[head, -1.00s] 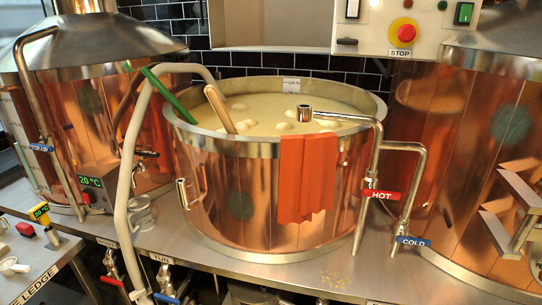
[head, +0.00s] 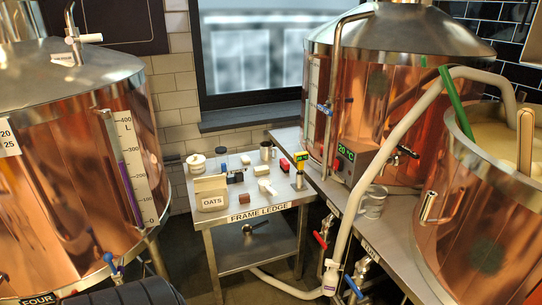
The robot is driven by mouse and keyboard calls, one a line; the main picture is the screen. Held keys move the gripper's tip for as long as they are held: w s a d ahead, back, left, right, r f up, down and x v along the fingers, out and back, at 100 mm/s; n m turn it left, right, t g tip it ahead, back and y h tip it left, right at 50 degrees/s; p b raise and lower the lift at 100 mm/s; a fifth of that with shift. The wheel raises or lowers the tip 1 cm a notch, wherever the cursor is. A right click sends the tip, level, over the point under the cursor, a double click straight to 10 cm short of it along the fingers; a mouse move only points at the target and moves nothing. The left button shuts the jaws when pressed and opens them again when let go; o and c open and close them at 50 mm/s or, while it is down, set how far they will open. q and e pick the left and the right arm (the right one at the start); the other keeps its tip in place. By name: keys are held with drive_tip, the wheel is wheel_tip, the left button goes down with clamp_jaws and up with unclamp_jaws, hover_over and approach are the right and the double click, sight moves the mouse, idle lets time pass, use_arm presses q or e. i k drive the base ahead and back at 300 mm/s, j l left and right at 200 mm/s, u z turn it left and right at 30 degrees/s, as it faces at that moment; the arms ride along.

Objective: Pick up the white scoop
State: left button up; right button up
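A small white scoop (head: 266,187) lies on the steel top of the table labelled FRAME LEDGE (head: 228,221), near the middle of the head view. It lies right of the centre of that top, among other small items. It looks clear of them, though its exact shape is too small to tell. Neither of my grippers is in view, and nothing is touching the scoop.
Copper vessels stand left (head: 60,180) and right (head: 385,90). A pale hose (head: 385,165) crosses beside the table's right side.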

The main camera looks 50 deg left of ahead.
sight(264, 184)
drive_tip(key=u, duration=1.65)
drive_tip(key=i, duration=0.1)
drive_tip(key=u, duration=0.05)
